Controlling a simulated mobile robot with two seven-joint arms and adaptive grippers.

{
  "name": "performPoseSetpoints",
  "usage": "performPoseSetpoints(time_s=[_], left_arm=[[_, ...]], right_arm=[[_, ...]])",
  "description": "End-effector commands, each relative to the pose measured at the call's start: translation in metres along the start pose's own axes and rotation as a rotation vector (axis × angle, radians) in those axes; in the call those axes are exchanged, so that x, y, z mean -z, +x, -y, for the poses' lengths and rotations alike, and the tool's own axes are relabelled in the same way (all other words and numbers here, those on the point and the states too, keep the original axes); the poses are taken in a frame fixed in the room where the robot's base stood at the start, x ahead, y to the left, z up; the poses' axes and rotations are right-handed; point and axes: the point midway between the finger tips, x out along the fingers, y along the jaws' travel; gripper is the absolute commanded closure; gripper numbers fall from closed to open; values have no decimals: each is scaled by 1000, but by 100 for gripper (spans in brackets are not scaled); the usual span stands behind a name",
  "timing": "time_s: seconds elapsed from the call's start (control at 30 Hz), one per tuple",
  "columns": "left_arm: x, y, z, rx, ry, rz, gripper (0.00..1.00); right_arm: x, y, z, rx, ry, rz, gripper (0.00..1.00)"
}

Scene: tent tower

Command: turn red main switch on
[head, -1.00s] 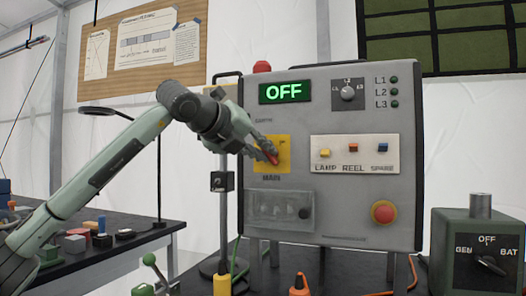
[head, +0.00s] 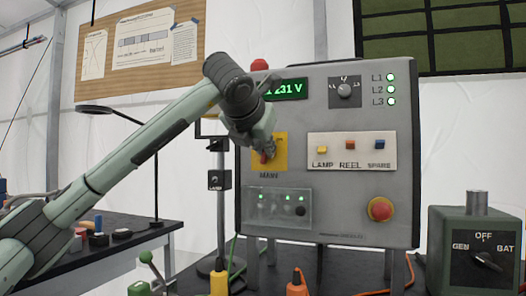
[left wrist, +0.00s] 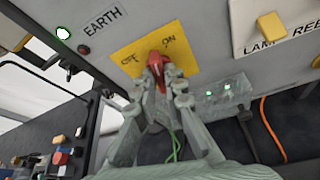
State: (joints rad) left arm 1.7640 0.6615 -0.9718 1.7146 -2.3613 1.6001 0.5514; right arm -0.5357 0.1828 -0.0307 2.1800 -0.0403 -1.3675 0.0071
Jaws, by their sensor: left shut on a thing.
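The red main switch (left wrist: 160,62) sits on a yellow plate (left wrist: 130,58) marked OFF and ON in the left wrist view. In the head view the red handle (head: 264,158) shows only in part, above the MAIN label. My left gripper (left wrist: 164,78) is shut on the handle, with its fingers at both sides; it also shows in the head view (head: 264,147). The handle's exact angle is partly hidden by the fingers. The panel display (head: 286,89) reads 231 V, partly covered by my arm. My right gripper is not in view.
Lamps L1, L2 and L3 (head: 391,89) glow. A LAMP, REEL and SPARE switch plate (head: 352,163) and a red stop button (head: 381,209) are at the right. A green GEN/OFF/BAT selector box (head: 480,258) stands beside the panel.

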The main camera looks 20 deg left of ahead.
Motion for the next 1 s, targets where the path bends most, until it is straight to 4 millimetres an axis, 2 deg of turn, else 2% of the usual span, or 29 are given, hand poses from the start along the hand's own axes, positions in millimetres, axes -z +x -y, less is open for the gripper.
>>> performPoseSetpoints(time_s=[0.5, 0.7, 1.0], left_arm=[[2, 1, 5, -154, 373, 1, 100], [2, 0, 5, -184, 446, 2, 100], [1, 0, 5, -199, 483, 1, 100]], right_arm=[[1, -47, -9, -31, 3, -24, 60], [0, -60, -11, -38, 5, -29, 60], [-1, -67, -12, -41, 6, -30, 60]])
